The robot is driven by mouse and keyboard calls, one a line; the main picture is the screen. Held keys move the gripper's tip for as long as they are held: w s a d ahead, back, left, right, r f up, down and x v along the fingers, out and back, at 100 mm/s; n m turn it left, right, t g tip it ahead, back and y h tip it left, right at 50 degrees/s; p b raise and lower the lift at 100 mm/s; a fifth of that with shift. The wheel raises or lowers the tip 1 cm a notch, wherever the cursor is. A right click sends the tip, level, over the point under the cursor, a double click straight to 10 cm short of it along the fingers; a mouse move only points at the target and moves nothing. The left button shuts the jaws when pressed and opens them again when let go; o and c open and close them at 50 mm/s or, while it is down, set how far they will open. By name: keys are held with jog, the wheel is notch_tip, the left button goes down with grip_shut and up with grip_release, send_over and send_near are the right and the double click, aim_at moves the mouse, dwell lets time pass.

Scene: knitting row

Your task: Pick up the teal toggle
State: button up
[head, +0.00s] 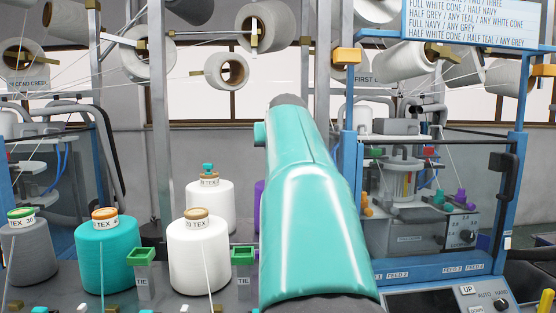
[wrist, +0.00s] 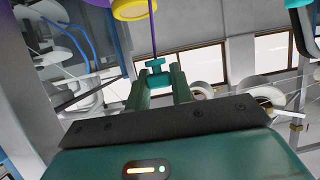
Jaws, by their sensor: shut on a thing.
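In the wrist view, the two dark green fingers of my gripper (wrist: 161,84) are shut on a small teal toggle (wrist: 156,66) at their tips. A thin purple strand runs from beside the toggle up to a yellow disc (wrist: 133,8) with purple next to it at the top edge. In the head view, my teal arm hides the gripper and the held toggle. Another small teal toggle-like piece (head: 208,168) sits on top of the rear white cone (head: 210,204). A teal piece (head: 439,197) also shows inside the machine at right.
A grey cone (head: 34,258), a teal cone (head: 108,262) and a front white cone (head: 199,262) stand left of my arm. A purple cone (head: 259,196) is mostly hidden behind it. Green TIE posts (head: 143,258) stand among them. A blue-framed machine (head: 430,270) fills the right.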

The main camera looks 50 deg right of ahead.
jog(key=s+a+r, duration=0.2)
jog(key=a+r, duration=0.5)
jog(key=a, duration=0.4)
jog(key=shift+s+a+r, duration=0.15)
jog(key=shift+s+a, duration=0.05)
jog(key=shift+a, duration=0.05)
